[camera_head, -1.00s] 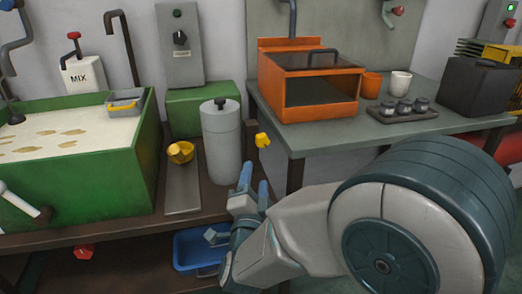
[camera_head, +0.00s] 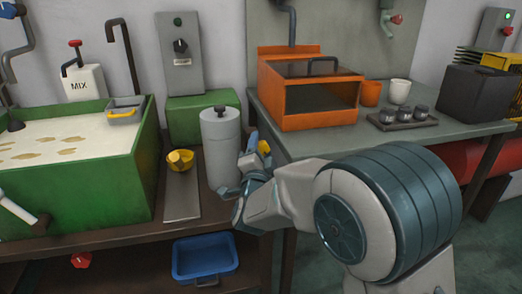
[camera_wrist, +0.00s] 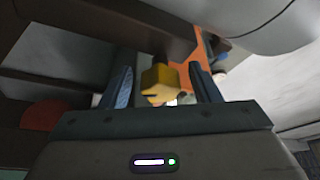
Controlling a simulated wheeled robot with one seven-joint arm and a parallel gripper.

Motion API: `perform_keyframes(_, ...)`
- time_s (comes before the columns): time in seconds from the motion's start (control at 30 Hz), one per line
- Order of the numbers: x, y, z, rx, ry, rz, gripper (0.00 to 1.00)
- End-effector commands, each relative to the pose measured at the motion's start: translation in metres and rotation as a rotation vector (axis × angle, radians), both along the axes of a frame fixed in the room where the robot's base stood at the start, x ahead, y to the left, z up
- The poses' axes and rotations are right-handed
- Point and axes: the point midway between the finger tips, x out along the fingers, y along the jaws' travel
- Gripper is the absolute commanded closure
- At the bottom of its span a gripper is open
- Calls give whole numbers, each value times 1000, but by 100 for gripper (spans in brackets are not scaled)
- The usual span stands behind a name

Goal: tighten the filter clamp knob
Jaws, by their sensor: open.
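A yellow knob (camera_head: 264,146) sits beside the grey cylindrical canister (camera_head: 221,150), near the left edge of the grey table. It looks like the clamp knob, but its mount is hidden. In the wrist view the yellow knob (camera_wrist: 158,85) shows between the two blue fingers, with gaps on both sides. My gripper (camera_head: 248,162) is open, right at the knob in the head view and partly covering it. In the wrist view my gripper (camera_wrist: 160,88) holds nothing. I cannot tell how deep the knob lies between the fingers.
The canister stands close to the left of my gripper. The grey table (camera_head: 330,142) carries an orange box (camera_head: 308,112). A blue bin (camera_head: 204,258) is below.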

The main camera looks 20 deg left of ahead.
Motion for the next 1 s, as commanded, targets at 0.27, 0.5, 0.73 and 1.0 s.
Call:
perform_keyframes(0.27, 0, 0, 0, 0, 0, 0, 69)
perform_keyframes(0.5, 0, 0, -1, -6, -3, 0, 88)
perform_keyframes(0.73, 0, 0, -7, -116, -73, 1, 88)
perform_keyframes(1.0, 1, -1, -6, -297, -183, 0, 88)
